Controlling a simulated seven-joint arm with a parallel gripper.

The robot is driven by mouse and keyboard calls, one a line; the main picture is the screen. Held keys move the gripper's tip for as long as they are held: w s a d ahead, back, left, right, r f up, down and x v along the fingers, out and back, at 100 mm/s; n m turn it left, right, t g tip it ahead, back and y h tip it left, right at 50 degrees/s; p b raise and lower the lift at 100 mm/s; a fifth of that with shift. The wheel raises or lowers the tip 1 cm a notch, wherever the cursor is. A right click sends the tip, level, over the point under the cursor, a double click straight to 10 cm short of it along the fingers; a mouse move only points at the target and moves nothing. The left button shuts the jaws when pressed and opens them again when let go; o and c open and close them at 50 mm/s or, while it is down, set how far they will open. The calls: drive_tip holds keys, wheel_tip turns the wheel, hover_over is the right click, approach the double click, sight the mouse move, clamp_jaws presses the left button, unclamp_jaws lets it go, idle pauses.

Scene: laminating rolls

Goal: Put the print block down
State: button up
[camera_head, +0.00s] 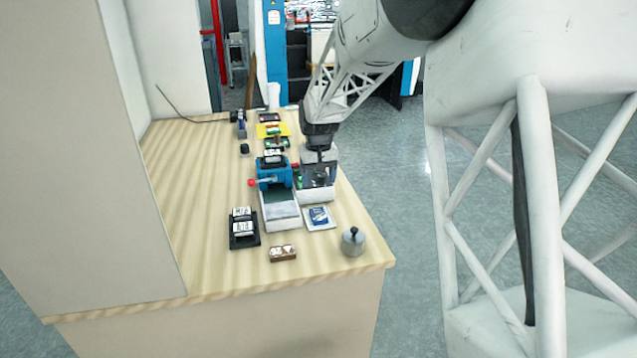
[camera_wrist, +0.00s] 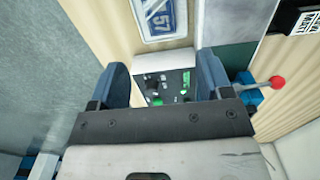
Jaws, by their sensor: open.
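A flat white block with a blue printed face (camera_head: 320,217) lies on the table in the head view. I take it for the print block. In the wrist view the printed face (camera_wrist: 160,17) shows a "57" near the top edge, beyond my fingertips. My gripper (camera_head: 319,165) points down over a white unit with a dark panel (camera_head: 317,192), behind the block. In the wrist view my gripper (camera_wrist: 163,80) has its blue fingers wide apart. The dark panel with green buttons (camera_wrist: 168,88) shows between them, and nothing is seen held.
A blue laminator (camera_head: 272,172) with a red-knobbed crank (camera_head: 251,183) stands left of the unit, a grey-white tray (camera_head: 281,217) in front. The table's left part is clear.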

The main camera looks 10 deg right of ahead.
idle(0.6)
drive_tip(key=s+r+t, duration=0.1)
drive_tip(key=s+r, duration=0.3)
drive_tip(key=s, duration=0.6)
drive_tip(key=s+a+r, duration=0.1)
drive_tip(key=s+r, duration=0.2)
drive_tip(key=s, duration=0.7)
drive_tip(key=s+r+t, duration=0.1)
drive_tip(key=s+r, duration=0.3)
drive_tip(key=s, duration=0.7)
drive_tip(key=s+f, duration=0.2)
drive_tip(key=s, duration=1.2)
drive_tip(key=shift+a+f+t, duration=0.3)
